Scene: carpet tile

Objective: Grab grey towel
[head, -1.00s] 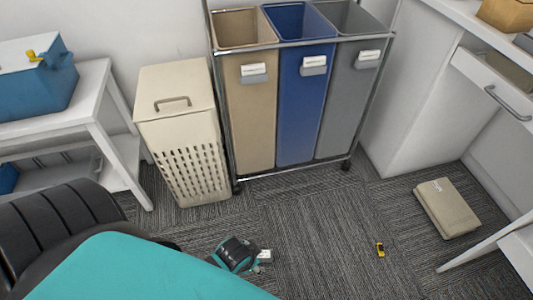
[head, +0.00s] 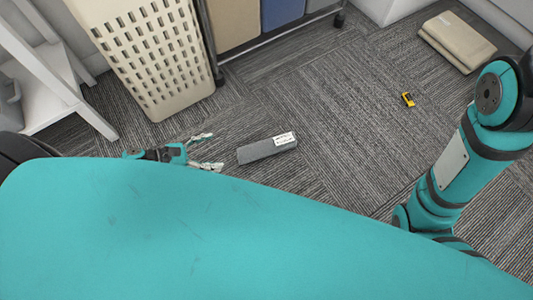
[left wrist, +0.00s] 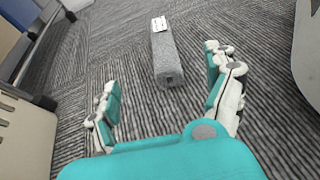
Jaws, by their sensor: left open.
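The grey towel (head: 267,148) is a narrow, folded or rolled block with a white label at its far end, lying on the carpet. It also shows in the left wrist view (left wrist: 166,62), ahead of my fingers and between their lines. My left gripper (head: 208,151) is open and empty, just left of the towel in the head view, with its fingers pointing at the near end. A gap of carpet shows between fingertips and towel. My teal arm link hides part of the left arm. My right arm shows at the right, but its gripper is out of view.
A cream perforated hamper (head: 150,50) stands behind and left of my left gripper. A wheeled sorter (head: 280,40) stands at the back. A small yellow object (head: 408,99) and a folded beige item (head: 457,40) lie to the right. The carpet around the towel is clear.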

